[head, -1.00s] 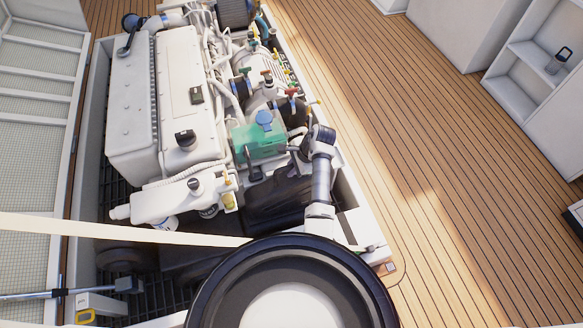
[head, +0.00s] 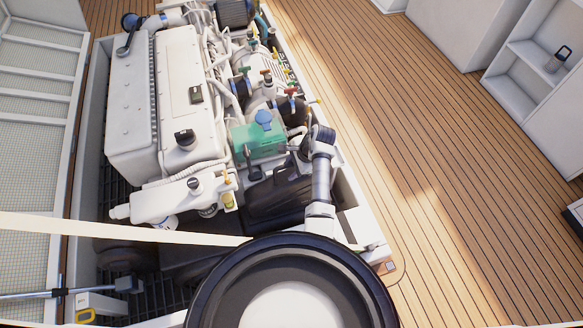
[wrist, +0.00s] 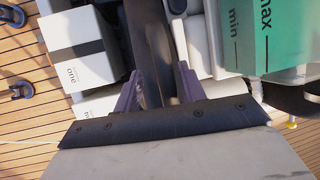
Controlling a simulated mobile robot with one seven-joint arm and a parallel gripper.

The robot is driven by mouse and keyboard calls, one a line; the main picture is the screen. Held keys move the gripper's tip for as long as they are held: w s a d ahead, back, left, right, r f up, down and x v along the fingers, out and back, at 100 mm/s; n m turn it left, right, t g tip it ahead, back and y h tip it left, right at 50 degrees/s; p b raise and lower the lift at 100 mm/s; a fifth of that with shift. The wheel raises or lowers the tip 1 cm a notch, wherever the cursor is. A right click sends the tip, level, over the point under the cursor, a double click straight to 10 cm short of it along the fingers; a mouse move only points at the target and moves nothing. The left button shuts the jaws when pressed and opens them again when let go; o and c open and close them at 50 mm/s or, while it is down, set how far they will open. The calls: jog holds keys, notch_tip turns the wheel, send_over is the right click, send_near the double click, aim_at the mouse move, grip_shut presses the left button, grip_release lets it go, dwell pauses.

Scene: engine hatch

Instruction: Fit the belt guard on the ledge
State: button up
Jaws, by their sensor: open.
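My gripper (wrist: 159,75) shows in the wrist view as two purple-grey fingers, set apart. A long dark curved piece (wrist: 150,35), apparently the belt guard, runs between and beyond them; whether either finger touches it I cannot tell. In the head view a dark rounded shape (head: 280,195) lies in the hatch just below the green tank, beside my arm, and is probably the same guard. My gripper is not clearly visible there, being mostly behind my wrist. I cannot make out the ledge for certain.
The green tank (head: 259,140) with a blue cap stands close by; its min and max marks show in the wrist view. The white engine (head: 182,100) fills the hatch to the left. Wooden deck lies right.

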jog(key=shift+s, duration=0.1)
jog(key=v, duration=1.4)
jog(key=shift+b, duration=0.4)
